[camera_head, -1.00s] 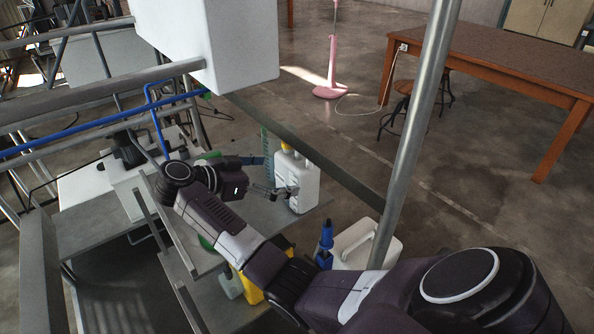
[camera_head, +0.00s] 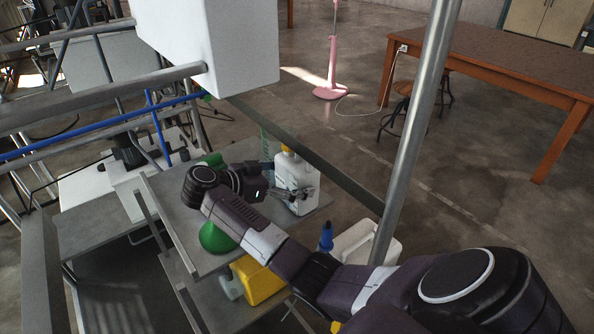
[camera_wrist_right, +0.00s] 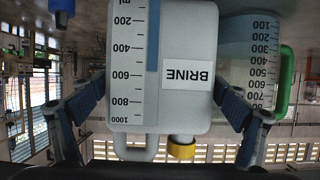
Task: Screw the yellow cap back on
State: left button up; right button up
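A white jug labelled BRINE (camera_head: 297,172) stands upright on the grey shelf (camera_head: 228,165). It shows upside down in the right wrist view (camera_wrist_right: 185,108), with a printed scale and a handle. The yellow cap (camera_wrist_right: 181,149) sits at the mouth of its neck; how tightly it sits cannot be seen. The cap also shows in the head view (camera_head: 287,148). My right gripper (camera_head: 284,178) is open at the jug's body, one finger on each side, below the cap. In the wrist view its fingertips (camera_wrist_right: 160,88) lie close to the jug's sides; contact is unclear. My left gripper is not in view.
A clear graduated vessel with a green handle (camera_wrist_right: 284,80) stands behind the jug. A green flask (camera_head: 215,238) is on the shelf. A yellow container (camera_head: 258,281), a blue-topped bottle (camera_head: 326,238) and a white canister (camera_head: 352,240) stand lower. A metal post (camera_head: 415,130) rises at right.

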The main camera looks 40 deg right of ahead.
aim_at(285, 166)
jog(key=c, duration=1.2)
jog(key=shift+r, duration=0.1)
jog(key=shift+c, duration=0.7)
jog(key=shift+r, duration=0.1)
jog(key=shift+w+r, duration=0.1)
jog(key=shift+r, duration=0.4)
notch_tip(285, 166, up, 2)
jog(key=shift+r, duration=0.25)
jog(key=s+a, duration=0.2)
jog(key=s, duration=1.6)
jog(key=shift+f, duration=0.1)
jog(key=w+a+f+n+t+y, duration=0.2)
jog(key=a+n+t, duration=0.3)
jog(key=a, duration=0.8)
jog(key=w+a+f+n+t+y, duration=0.2)
jog(key=a+n+t+y, duration=0.3)
jog(key=a, duration=0.8)
jog(key=w+a+f+n+t+y, duration=0.2)
jog(key=w+a+n+t+y, duration=0.2)
jog(key=a, duration=0.9)
jog(key=n, duration=0.3)
jog(key=shift+w+t, duration=0.3)
jog(key=shift+t, duration=0.1)
